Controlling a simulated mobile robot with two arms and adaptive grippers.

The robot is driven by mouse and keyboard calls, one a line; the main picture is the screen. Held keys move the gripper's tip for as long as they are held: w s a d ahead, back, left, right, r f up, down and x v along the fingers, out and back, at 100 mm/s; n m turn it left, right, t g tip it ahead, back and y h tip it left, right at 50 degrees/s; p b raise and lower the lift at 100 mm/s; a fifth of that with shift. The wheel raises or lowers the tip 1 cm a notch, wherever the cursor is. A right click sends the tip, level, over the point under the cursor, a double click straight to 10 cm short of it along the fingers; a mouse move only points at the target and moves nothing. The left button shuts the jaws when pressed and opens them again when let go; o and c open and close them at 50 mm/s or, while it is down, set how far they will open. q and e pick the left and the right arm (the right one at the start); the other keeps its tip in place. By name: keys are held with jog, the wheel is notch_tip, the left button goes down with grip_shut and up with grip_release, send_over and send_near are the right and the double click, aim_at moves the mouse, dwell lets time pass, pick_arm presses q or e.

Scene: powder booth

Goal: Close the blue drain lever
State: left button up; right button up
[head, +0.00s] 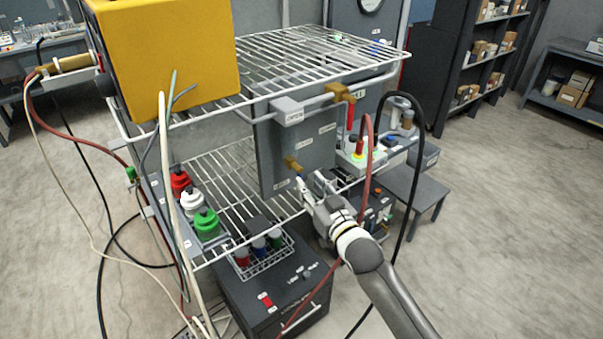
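A grey panel (280,140) hangs on the wire rack with small white labels on it. A brass valve fitting (292,163) sticks out low on the panel. My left gripper is not in view.
A wire rack (290,45) surrounds the panel. A yellow box (165,60) stands on its top shelf. A red hose (367,150) and a black hose (418,130) loop close to my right arm. Bottles (205,222) stand at the left, and a dark cabinet (285,300) stands below.

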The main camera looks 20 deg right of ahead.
aim_at(301, 174)
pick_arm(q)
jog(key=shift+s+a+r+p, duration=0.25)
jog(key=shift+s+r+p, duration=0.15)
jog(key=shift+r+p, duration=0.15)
pick_arm(e)
jog(key=shift+w+a, duration=0.15)
jog(key=shift+w, duration=0.75)
jog(key=shift+w+a, duration=0.2)
jog(key=shift+w, duration=0.7)
jog(key=shift+w+a, duration=0.15)
jog(key=shift+w, duration=0.75)
grip_shut()
